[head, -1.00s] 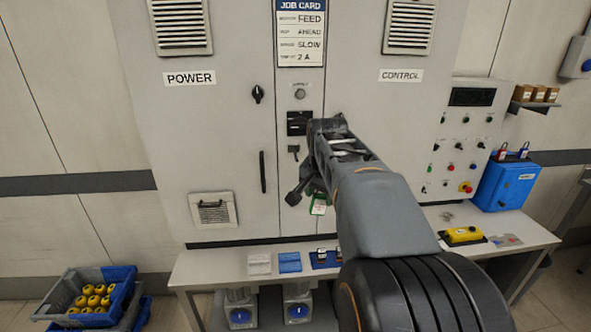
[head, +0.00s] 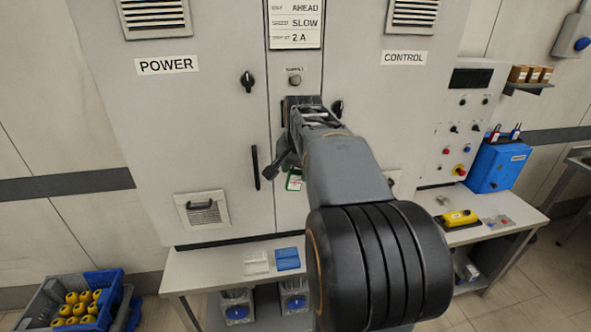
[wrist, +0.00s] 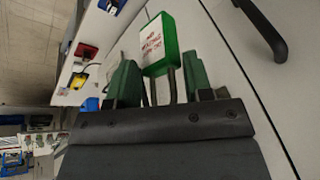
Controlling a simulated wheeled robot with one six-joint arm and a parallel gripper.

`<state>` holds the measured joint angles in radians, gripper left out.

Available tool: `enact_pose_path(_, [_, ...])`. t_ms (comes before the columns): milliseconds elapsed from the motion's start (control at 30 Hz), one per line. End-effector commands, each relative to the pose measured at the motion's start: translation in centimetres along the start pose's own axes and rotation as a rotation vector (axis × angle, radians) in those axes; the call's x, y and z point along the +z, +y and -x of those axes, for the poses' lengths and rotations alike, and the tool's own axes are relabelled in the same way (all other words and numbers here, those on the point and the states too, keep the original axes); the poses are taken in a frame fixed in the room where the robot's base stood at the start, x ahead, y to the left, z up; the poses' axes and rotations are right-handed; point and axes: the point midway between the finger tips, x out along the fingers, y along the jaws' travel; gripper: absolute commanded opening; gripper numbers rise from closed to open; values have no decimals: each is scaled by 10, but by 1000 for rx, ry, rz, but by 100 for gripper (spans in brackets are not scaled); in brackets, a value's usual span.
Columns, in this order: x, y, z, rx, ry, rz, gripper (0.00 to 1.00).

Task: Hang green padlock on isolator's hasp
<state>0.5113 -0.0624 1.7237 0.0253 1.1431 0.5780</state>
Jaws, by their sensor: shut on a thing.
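The green padlock (head: 294,180) hangs from my gripper (head: 287,163) in front of the grey cabinet. In the wrist view its green body with a white label (wrist: 158,38) sticks out past the fingers, and its grey shackle lies between them. My gripper (wrist: 160,82) is shut on the padlock. The isolator (head: 302,101), a dark block on the cabinet's central panel, shows only in part above my arm. Its hasp is hidden behind my arm and gripper. The padlock is below the isolator, apart from it as far as I can see.
A long black door handle (head: 255,167) is left of my gripper. A yellow box (head: 458,218) and a blue lock box (head: 497,166) are at right.

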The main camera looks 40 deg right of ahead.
Motion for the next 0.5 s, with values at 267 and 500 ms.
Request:
enact_pose_path(267, [-13, -11, -6, -1, 0, 3, 21])
enact_pose_path(500, [-23, -20, -12, -1, -1, 5, 21])
